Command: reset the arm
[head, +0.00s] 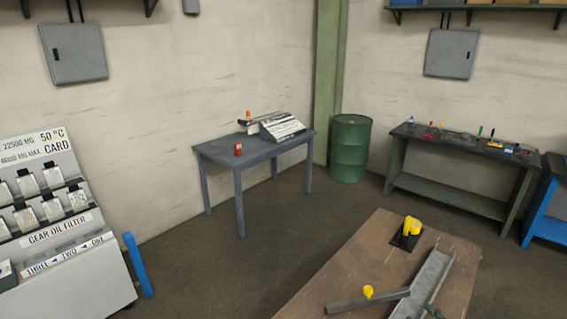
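Neither of my grippers and neither of my arms shows in the head view. A brown worktable (345,262) stands at the lower right. On it a yellow part (412,226) sits on a black base plate (403,241). A grey bar (385,298) with a small yellow knob (368,291) lies near the front and meets a long grey channel (432,278). A small dark green piece (432,312) is cut off by the bottom edge.
A blue-grey table (215,150) with a red can (238,149) and a sloped panel (283,130) stands by the wall. Near it are a green drum (350,148), a tool bench (450,204) and, at left, a display rack (90,270). The floor between is clear.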

